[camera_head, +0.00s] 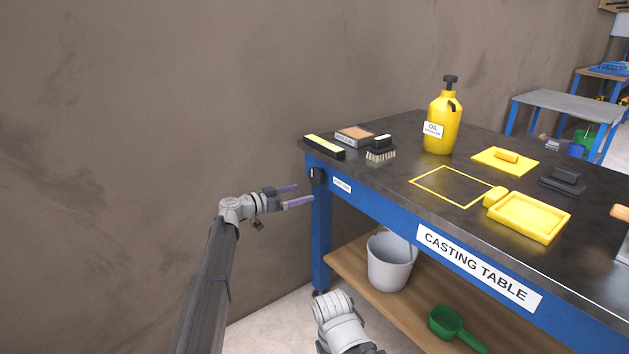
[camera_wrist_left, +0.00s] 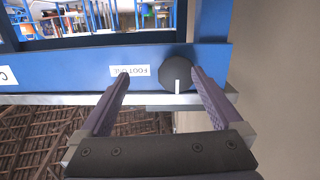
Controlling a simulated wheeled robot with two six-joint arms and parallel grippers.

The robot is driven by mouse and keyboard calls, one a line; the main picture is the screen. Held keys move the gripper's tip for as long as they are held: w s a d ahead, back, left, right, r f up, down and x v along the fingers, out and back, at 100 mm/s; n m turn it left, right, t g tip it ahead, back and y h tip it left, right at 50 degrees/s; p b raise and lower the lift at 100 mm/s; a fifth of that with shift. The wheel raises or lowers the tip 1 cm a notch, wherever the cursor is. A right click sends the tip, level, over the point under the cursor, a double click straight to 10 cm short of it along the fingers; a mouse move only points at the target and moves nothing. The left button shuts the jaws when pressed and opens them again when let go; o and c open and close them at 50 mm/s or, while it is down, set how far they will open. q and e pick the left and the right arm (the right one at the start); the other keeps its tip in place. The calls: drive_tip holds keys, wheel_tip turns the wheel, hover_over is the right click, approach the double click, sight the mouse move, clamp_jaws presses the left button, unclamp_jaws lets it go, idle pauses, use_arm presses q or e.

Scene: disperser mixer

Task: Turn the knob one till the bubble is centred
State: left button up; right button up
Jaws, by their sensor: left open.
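The knob (camera_head: 317,175) is a dark round piece on the blue frame at the casting table's near left corner. In the left wrist view the black knob (camera_wrist_left: 172,69) has a white mark and sits beside a "FOOT ONE" label (camera_wrist_left: 130,71). My left gripper (camera_head: 297,195) is open and empty, just left of the knob. In the wrist view the knob shows between the fingers (camera_wrist_left: 161,76), closer to the right-hand finger. A black level with a yellow strip (camera_head: 324,146) lies on the table corner; its bubble is too small to make out. My right gripper is not in view.
The casting table (camera_head: 400,172) carries a brush (camera_head: 381,152), a yellow oil bottle (camera_head: 441,122) and a yellow tray (camera_head: 527,216). A grey bucket (camera_head: 389,268) and a green scoop (camera_head: 452,324) are on the lower shelf. A brown wall (camera_head: 130,110) stands at the left.

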sight(312, 178)
use_arm(q)
drive_tip(key=shift+t+h, duration=0.3)
drive_tip(key=shift+t, duration=0.2)
drive_tip(key=shift+w+d+r, duration=0.35)
drive_tip(key=shift+w+d, duration=0.55)
drive_tip(key=shift+w, duration=0.3)
drive_tip(key=shift+w+d+r, duration=0.35)
drive_tip(key=shift+w+d, duration=0.55)
drive_tip(key=shift+w, duration=0.3)
drive_tip(key=shift+w+d+r, duration=0.35)
drive_tip(key=shift+w+d, duration=0.55)
drive_tip(key=shift+w, duration=0.3)
drive_tip(key=shift+c, duration=0.3)
drive_tip(key=c, duration=1)
